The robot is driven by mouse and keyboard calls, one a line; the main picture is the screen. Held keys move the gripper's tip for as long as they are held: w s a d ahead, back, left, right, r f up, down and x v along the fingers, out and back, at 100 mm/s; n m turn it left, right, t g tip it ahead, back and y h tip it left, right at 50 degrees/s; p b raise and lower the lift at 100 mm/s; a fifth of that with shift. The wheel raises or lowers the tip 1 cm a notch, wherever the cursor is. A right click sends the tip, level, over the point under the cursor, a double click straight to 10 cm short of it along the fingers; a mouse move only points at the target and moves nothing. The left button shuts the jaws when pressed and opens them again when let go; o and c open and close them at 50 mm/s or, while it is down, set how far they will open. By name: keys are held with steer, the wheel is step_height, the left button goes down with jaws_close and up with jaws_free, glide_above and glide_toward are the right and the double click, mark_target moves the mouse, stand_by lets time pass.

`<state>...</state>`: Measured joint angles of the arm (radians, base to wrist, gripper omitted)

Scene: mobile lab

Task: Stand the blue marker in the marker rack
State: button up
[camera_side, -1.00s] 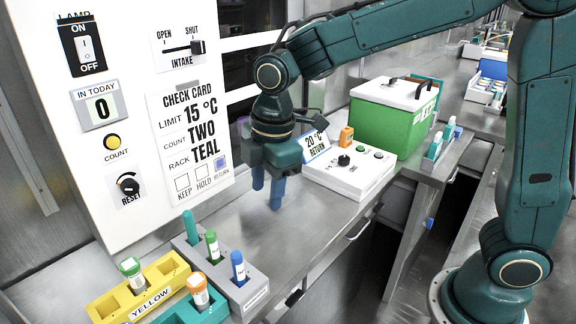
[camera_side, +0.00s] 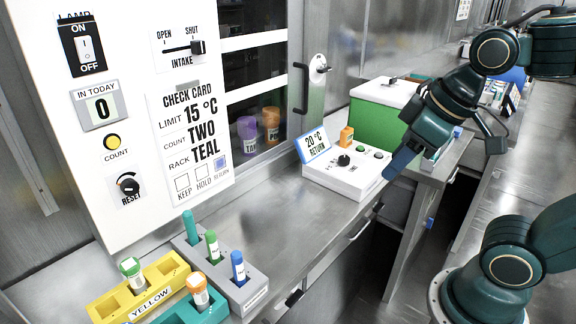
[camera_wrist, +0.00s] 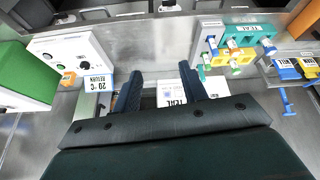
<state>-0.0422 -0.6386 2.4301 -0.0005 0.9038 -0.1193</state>
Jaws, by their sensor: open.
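The blue marker (camera_side: 239,268) stands upright in the near hole of a grey rack (camera_side: 256,284) at the lower front in the side view. A green marker (camera_side: 212,245) and a teal one (camera_side: 190,227) stand in the same rack. The rack's small label is unreadable. My gripper (camera_side: 398,163) is far to the right of the rack, above the counter's edge near the white control box. In the wrist view my gripper (camera_wrist: 162,92) has its two fingers apart with nothing held between them.
A yellow rack (camera_side: 102,310) with a green-capped bottle and a teal rack (camera_side: 215,313) with an orange-capped one stand beside the grey rack. The white control box (camera_side: 320,183) and green cooler (camera_side: 372,128) stand at the right. The counter between is clear.

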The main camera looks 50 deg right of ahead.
steer(key=shift+s+d+f+m, duration=0.25)
steer(key=shift+s+m, duration=0.2)
steer(key=shift+s, duration=0.2)
steer(key=shift+s+d+f+m, duration=0.1)
steer(key=shift+s+d+m, duration=0.1)
steer(key=shift+s+m, duration=0.35)
stand_by(0.6)
